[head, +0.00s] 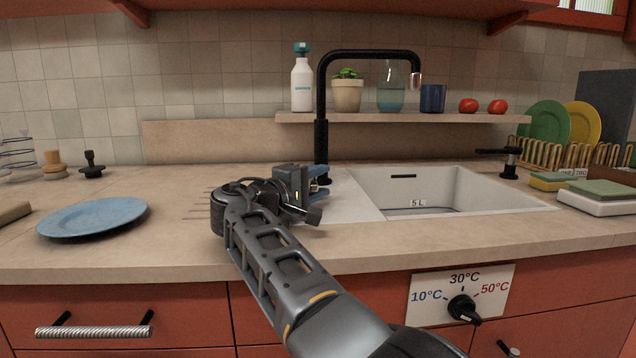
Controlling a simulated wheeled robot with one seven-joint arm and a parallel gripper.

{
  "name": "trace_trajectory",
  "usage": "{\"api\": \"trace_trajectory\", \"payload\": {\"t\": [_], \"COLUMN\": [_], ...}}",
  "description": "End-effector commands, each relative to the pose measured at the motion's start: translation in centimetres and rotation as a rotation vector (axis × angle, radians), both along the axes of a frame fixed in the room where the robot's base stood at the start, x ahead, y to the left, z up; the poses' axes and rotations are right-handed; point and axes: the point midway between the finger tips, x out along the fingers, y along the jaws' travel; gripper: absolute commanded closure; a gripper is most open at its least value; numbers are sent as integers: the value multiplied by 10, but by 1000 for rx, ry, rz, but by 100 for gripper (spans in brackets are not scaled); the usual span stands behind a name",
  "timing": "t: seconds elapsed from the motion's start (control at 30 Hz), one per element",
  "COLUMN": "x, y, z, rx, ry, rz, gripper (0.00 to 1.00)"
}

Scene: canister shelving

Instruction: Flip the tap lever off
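The black tap has a tall arched spout (321,110) behind the left side of the sink, its metal tip above the shelf line. A separate black tap lever (510,158) stands on a short post behind the sink's right side, its handle pointing left and roughly level. No water stream shows below the spout tip. My gripper (322,181) is over the counter left of the sink, near the foot of the spout in the picture, far from the lever. Its two blue fingertips look apart, with nothing seen held; whether they touch the spout's foot is unclear.
The sink basin (378,192) bears a "5 L" label. A sponge (550,181), a white tray (590,206) and a dish rack (545,153) lie right of the lever. A blue plate (95,217) is at left. A temperature knob (463,307) is on the front panel.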

Motion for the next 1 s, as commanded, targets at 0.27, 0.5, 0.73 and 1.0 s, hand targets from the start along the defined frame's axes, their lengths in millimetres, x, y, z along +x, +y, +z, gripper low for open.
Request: {"api": "trace_trajectory", "payload": {"t": [0.27, 0.5, 0.73, 1.0], "x": [-2, -29, -56, -65], "y": [2, 21, 39, 45], "z": [1, 1, 1, 0], "rx": [0, 0, -1, -1], "ry": [-2, -1, -1, -1], "rz": [2, 4, 3, 0], "gripper": [57, 57, 57, 57]}}
